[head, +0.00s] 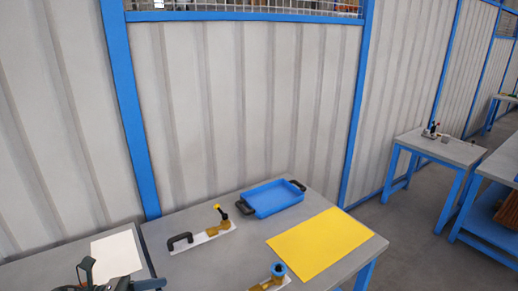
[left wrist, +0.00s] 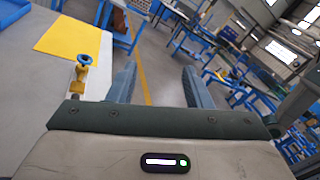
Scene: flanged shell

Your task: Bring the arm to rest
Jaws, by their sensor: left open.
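My left gripper (left wrist: 158,88) is open in the left wrist view. Its two blue fingers stand apart with nothing between them, and they point past the table edge toward the floor. In the head view part of the left arm and a blue finger (head: 150,284) show at the bottom left edge. My right gripper is in neither view.
The grey table holds a blue tray (head: 258,213) with black handles, a yellow mat (head: 322,244), a white plate with a black handle and brass fitting (head: 214,230), and a brass fitting with a blue ring (head: 278,270). A white sheet (head: 117,255) lies left.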

